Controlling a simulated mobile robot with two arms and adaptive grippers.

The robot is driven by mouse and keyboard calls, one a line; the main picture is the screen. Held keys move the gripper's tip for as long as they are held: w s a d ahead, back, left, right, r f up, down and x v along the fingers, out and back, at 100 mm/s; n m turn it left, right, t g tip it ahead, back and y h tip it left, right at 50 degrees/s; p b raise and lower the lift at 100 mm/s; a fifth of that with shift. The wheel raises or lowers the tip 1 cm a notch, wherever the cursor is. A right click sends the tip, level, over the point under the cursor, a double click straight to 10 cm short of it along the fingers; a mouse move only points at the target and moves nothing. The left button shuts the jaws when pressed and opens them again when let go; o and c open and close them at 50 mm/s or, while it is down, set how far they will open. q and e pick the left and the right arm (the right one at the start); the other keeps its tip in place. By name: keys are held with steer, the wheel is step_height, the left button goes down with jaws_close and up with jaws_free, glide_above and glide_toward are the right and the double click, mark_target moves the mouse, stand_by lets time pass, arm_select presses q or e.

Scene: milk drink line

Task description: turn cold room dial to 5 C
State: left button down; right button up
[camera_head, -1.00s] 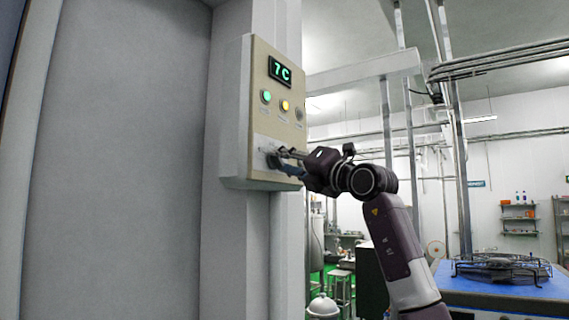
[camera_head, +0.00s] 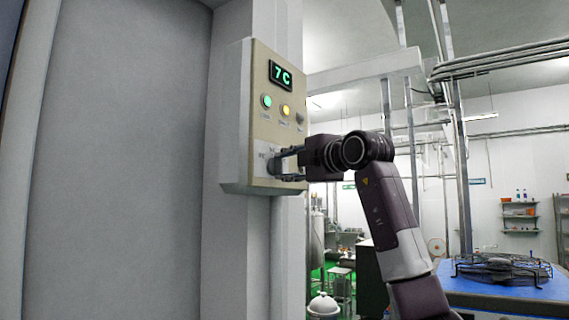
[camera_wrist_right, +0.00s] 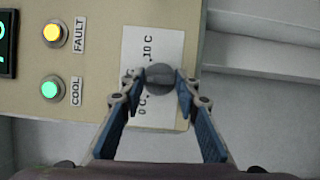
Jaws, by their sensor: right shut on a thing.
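The cold room control box (camera_head: 238,118) is a beige panel on a pale wall column. Its display (camera_head: 280,75) reads 7 C in green. The dial (camera_wrist_right: 160,78) is a dark grey round knob on a white scale plate (camera_wrist_right: 139,40) with "0 C" and "10 C" marks; other marks are partly hidden. My right gripper (camera_wrist_right: 158,80) is shut on the dial, one finger on each side. In the head view my right gripper (camera_head: 280,164) reaches the lower part of the panel from the right and hides most of the dial. My left gripper is not in view.
A green COOL lamp (camera_head: 267,101) and a yellow FAULT lamp (camera_head: 285,110) sit above the dial, with a dark button (camera_head: 299,118) beside them. A blue-topped table (camera_head: 500,291) with a wire rack stands at the lower right.

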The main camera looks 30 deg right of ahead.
stand_by(0.4)
steer(key=o, duration=1.2)
steer(key=shift+c, duration=0.2)
steer(key=s, duration=1.2)
